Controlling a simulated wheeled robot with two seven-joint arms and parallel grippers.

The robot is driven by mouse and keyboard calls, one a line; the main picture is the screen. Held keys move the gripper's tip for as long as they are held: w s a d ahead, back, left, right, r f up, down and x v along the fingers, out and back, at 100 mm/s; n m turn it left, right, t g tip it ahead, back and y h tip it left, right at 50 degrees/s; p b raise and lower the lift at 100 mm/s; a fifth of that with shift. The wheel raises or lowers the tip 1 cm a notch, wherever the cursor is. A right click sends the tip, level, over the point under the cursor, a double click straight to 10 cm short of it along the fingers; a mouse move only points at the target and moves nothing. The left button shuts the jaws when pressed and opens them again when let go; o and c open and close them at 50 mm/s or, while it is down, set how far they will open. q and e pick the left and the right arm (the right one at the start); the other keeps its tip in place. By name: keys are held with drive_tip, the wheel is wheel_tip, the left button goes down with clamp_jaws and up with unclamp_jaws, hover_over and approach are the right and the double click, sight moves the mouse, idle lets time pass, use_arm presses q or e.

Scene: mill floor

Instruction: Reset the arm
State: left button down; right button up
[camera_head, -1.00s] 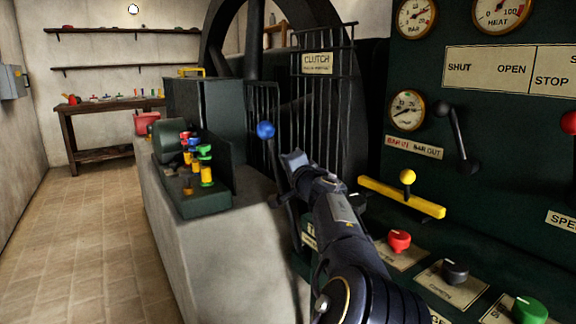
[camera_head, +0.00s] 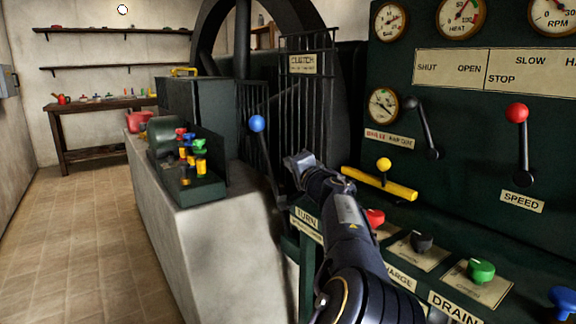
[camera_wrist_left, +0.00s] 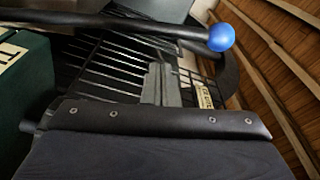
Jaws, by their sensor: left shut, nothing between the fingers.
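My left arm reaches up from the bottom of the head view. Its gripper (camera_head: 298,163) is shut and empty, in front of the barred clutch guard (camera_head: 306,100). A lever with a blue ball (camera_head: 257,123) stands just left of the gripper, apart from it in the picture. In the left wrist view the blue ball (camera_wrist_left: 221,37) and its dark rod cross the top, with the guard bars behind. My right gripper is in neither view.
A dark green panel carries gauges (camera_head: 383,105), a red-knobbed speed lever (camera_head: 517,113) and a yellow crossbar (camera_head: 380,184). Below are red (camera_head: 375,217), black (camera_head: 421,241) and green (camera_head: 481,270) knobs. A tray of coloured oilers (camera_head: 194,190) sits on the plinth. The tiled floor at left is clear.

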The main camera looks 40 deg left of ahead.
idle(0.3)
use_arm(q)
drive_tip(key=s+a+f+n+g+h, duration=0.2)
drive_tip(key=s+a+f, duration=0.1)
drive_tip(key=f, duration=0.3)
drive_tip(key=s+a+f+n+g+h, duration=0.1)
drive_tip(key=s+a+f+h, duration=0.15)
drive_tip(key=f, duration=0.35)
drive_tip(key=s+d+f+n+g+h, duration=0.1)
drive_tip(key=s+d+f+h, duration=0.15)
drive_tip(key=s+f, duration=0.35)
drive_tip(key=s+d+f+n+h, duration=0.2)
drive_tip(key=s+f+h, duration=0.2)
drive_tip(key=f, duration=0.4)
drive_tip(key=s+d+m+t+h, duration=0.1)
drive_tip(key=s+d+h, duration=0.2)
drive_tip(key=s+d, duration=0.55)
drive_tip(key=s+d+m+h, duration=0.1)
drive_tip(key=s+d+h, duration=0.3)
drive_tip(key=d, duration=0.7)
drive_tip(key=s+d+m+t+h, duration=0.1)
drive_tip(key=s+d+h, duration=0.2)
drive_tip(key=s+d, duration=0.6)
wheel_tip(320, 180, up, 31)
drive_tip(key=w+d+p, duration=0.1)
drive_tip(key=p, duration=2.9)
drive_tip(key=shift+f+p, duration=0.2)
drive_tip(key=shift+p, duration=0.1)
